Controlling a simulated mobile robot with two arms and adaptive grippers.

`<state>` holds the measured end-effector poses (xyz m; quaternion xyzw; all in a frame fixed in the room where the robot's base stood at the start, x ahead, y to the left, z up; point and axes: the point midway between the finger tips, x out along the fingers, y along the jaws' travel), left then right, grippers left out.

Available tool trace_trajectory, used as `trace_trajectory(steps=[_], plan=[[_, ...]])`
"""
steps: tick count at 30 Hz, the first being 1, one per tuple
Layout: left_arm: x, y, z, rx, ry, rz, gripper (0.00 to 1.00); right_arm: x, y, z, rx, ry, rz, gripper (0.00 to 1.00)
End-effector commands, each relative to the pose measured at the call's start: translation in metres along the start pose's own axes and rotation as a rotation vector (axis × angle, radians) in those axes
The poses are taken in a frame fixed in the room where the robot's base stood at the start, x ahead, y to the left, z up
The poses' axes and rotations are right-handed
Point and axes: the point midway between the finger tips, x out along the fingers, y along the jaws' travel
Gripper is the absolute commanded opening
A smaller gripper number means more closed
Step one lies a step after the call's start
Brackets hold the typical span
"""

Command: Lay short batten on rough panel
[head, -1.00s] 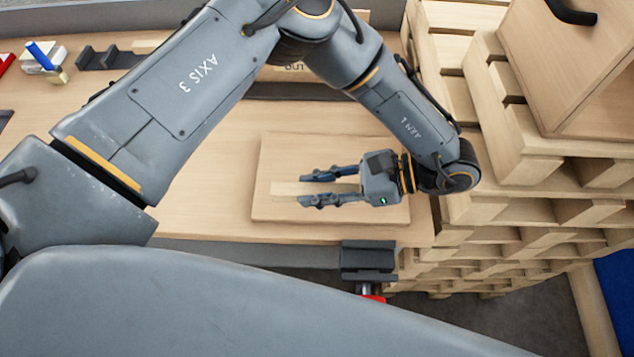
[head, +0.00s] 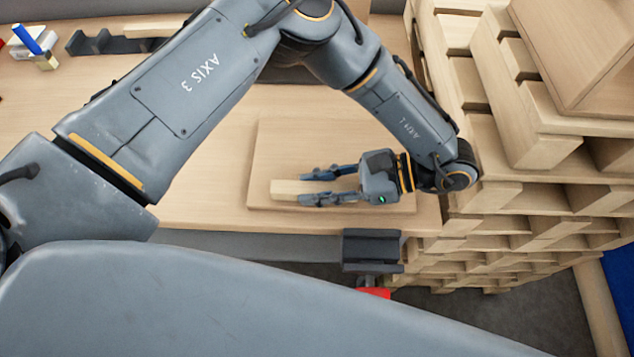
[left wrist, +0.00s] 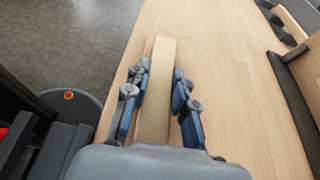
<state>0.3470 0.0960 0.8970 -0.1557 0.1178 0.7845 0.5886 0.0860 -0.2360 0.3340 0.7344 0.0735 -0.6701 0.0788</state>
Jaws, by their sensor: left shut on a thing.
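The short batten (head: 288,188) is a pale wooden bar over the front part of the rough panel (head: 290,150), a wide flat board on the bench. My left gripper (head: 317,187) is shut on the batten, one finger on each long side, with its free end sticking out to the left. In the left wrist view the batten (left wrist: 157,85) runs lengthwise between the blue finger pads. The fingers and palm hide its other end. I cannot tell whether the batten touches the panel. My right gripper is in neither view.
Stacked wooden pallets (head: 515,200) stand close to the right of my left gripper. A dark vise-like block (head: 372,248) sits at the bench's front edge. A dark rack (head: 110,40) and a blue marker (head: 26,39) lie at the back left. The bench (head: 200,195) left of the panel is clear.

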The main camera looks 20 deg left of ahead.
Motion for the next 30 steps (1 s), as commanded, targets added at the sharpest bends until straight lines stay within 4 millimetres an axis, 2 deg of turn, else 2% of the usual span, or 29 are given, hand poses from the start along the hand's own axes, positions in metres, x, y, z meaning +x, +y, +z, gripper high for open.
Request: trace_trajectory(steps=[1, 2, 5, 6, 17, 30], plan=[[0.000, 0.000, 0.000, 0.000, 0.000, 0.000, 0.00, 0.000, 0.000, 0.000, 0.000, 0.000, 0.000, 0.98], [0.000, 0.000, 0.000, 0.000, 0.000, 0.000, 0.29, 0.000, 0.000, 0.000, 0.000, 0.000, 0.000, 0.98], [0.000, 0.000, 0.000, 0.000, 0.000, 0.000, 0.50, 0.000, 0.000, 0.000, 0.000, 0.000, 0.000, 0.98], [0.000, 0.000, 0.000, 0.000, 0.000, 0.000, 0.52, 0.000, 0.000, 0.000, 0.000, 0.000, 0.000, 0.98], [-0.003, -0.001, 0.005, -0.002, 0.001, -0.001, 0.52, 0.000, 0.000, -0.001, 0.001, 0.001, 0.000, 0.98], [-0.031, -0.001, 0.075, -0.003, 0.000, -0.003, 0.52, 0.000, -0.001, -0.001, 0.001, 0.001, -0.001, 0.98]])
